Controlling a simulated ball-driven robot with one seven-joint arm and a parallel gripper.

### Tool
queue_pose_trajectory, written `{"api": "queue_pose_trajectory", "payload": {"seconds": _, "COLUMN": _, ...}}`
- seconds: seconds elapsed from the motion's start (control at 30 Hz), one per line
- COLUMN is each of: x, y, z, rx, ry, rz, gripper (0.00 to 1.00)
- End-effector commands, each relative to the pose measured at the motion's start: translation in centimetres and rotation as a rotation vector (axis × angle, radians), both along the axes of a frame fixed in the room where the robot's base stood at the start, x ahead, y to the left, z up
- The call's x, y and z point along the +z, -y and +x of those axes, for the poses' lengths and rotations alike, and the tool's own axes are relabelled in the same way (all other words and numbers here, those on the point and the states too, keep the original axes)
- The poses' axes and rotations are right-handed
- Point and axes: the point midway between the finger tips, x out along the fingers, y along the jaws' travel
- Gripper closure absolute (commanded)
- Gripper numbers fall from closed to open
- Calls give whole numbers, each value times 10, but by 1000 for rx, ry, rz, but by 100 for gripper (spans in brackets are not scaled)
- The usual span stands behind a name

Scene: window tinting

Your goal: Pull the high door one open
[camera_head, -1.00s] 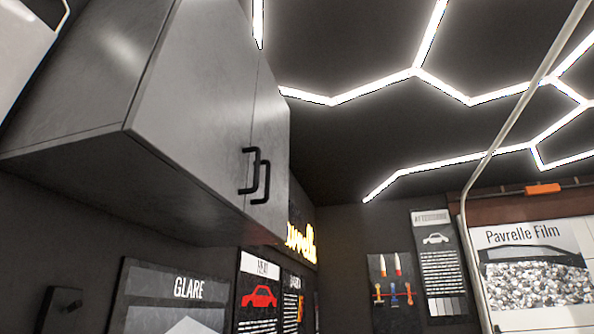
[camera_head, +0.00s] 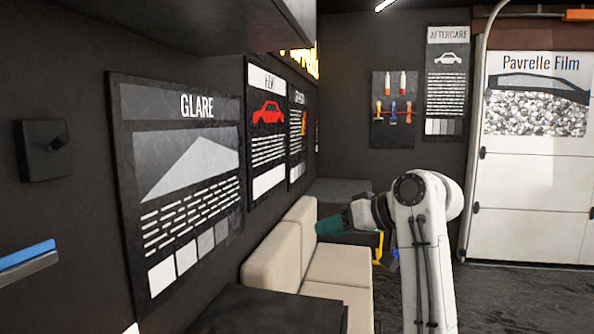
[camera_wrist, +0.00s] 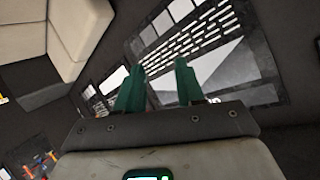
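The high grey cabinet on the left wall shows only its underside and lower edge (camera_head: 205,22) at the top left of the head view. Its two doors and black handles are mostly or wholly above the frame, so I cannot tell how the doors stand now. The wrist view faces the wall posters and shows no cabinet.
The GLARE poster (camera_head: 185,175) and a red-car poster (camera_head: 267,130) hang on the left wall. The cream sofa (camera_head: 340,262) stands along that wall, with a dark table (camera_head: 255,312) in front. Open floor (camera_head: 510,300) lies at the right, before the white garage door (camera_head: 530,200).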

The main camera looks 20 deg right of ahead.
Motion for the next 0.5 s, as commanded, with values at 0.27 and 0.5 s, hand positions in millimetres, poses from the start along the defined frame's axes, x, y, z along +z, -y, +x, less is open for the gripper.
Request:
{"api": "queue_pose_trajectory", "payload": {"seconds": 0.27, "x": 240, "y": 6, "z": -8, "rx": 106, "ry": 260, "rz": 22, "gripper": 62}}
{"api": "queue_pose_trajectory", "payload": {"seconds": 0.5, "x": 424, "y": -9, "z": -69, "rx": 217, "ry": 456, "rz": 4, "gripper": 62}}
